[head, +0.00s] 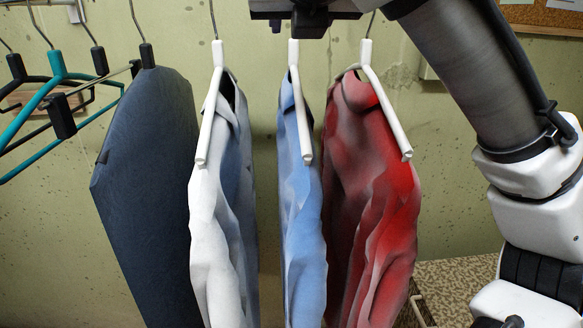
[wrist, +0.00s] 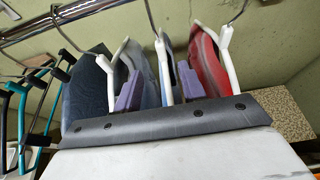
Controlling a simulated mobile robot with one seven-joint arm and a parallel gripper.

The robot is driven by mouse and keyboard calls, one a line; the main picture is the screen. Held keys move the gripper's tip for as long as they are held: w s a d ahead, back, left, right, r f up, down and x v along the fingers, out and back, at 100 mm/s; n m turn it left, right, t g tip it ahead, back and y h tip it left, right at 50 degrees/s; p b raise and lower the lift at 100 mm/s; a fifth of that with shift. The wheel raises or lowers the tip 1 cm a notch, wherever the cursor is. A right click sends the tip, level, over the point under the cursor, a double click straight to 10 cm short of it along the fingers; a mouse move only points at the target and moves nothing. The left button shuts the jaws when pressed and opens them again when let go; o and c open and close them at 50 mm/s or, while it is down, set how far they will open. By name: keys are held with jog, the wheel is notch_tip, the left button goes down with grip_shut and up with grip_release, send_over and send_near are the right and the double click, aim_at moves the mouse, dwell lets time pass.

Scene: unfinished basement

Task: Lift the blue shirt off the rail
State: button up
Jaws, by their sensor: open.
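The blue shirt (head: 303,225) hangs on a white hanger (head: 299,100) between a white shirt (head: 212,225) and a red shirt (head: 375,190). My gripper (head: 292,18) is at the top of the head view, in front of the blue shirt's hanger hook. In the wrist view its two purple fingertips (wrist: 158,88) are apart, with the blue shirt's hanger showing between them. Nothing is held. I cannot tell whether the fingers are around the hanger or still short of it. The rail (wrist: 60,18) shows at the wrist view's upper left.
A dark navy garment (head: 150,190) hangs left of the white shirt. Empty teal (head: 57,65) and black hangers crowd the far left. The neighbouring shirts hang close on both sides. A speckled surface (head: 450,285) stands at the lower right, before a greenish wall.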

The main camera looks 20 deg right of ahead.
aim_at(294, 47)
jog(key=p+x, duration=0.1)
jog(key=x, duration=0.7)
jog(key=p+x, duration=0.1)
jog(key=x, duration=0.3)
jog(key=shift+w+d+f, duration=0.15)
jog(key=shift+w+f, duration=0.1)
jog(key=shift+w, duration=0.05)
grip_shut()
